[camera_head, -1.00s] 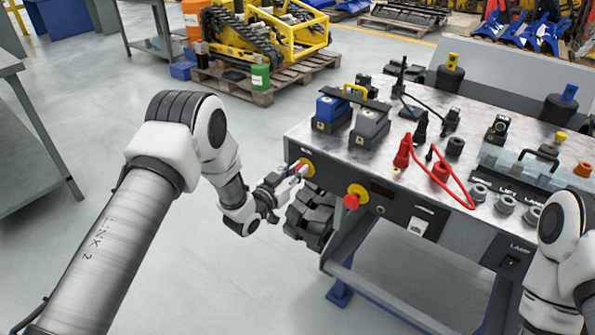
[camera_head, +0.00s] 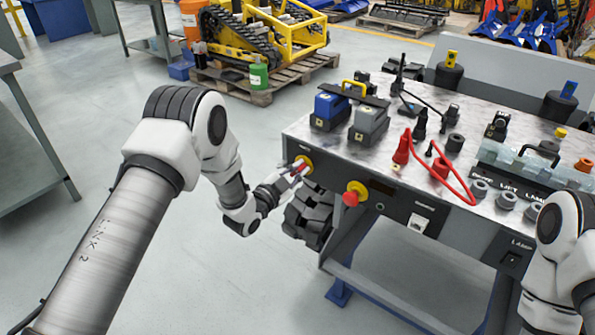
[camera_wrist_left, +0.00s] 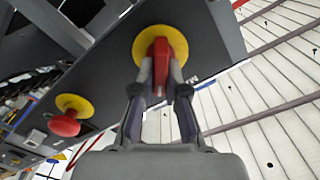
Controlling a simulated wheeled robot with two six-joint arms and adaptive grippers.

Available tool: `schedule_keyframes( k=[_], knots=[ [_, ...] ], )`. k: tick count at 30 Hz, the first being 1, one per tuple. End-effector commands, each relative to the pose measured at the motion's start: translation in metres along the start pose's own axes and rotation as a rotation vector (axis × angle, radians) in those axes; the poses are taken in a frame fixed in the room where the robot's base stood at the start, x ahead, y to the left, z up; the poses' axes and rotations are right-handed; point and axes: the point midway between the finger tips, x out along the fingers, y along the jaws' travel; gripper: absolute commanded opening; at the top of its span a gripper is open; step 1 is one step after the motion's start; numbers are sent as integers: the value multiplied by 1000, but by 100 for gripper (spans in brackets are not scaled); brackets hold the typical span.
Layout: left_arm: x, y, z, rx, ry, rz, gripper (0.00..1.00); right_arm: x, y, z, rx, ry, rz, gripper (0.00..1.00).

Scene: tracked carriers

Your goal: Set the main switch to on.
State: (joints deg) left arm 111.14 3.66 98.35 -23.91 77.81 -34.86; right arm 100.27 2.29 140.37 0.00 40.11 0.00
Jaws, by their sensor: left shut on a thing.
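The main switch is a red handle (camera_wrist_left: 162,52) on a round yellow plate (camera_wrist_left: 178,36), set in the dark front panel at the bench's left end. In the head view, its yellow plate (camera_head: 306,161) shows just past my left fingertips. My left gripper (camera_head: 294,171) reaches the switch from the left. In the left wrist view, both fingers of this gripper (camera_wrist_left: 160,82) are shut on the red handle, one on each side. The handle's marks cannot be read. My right arm (camera_head: 560,245) shows at the right edge, but its gripper is out of view.
A red mushroom button (camera_head: 350,199) on a yellow plate sits right of the switch; it also shows in the left wrist view (camera_wrist_left: 66,122). The bench top (camera_head: 300,128) holds a blue block (camera_head: 328,108), a grey block (camera_head: 368,124) and red cables. Open floor lies left.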

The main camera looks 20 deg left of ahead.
Motion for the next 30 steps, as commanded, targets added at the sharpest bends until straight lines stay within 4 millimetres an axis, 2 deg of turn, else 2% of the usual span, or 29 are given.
schedule_keyframes(
  k=[18, 30],
  knots=[
    [0, 8, 3, 576, 0, 2, 0, 18, 0, 0, 0, 0, 0, 40],
    [0, 10, 4, 831, 0, 2, 0, 26, 0, 0, 0, 0, 0, 40]
  ],
)
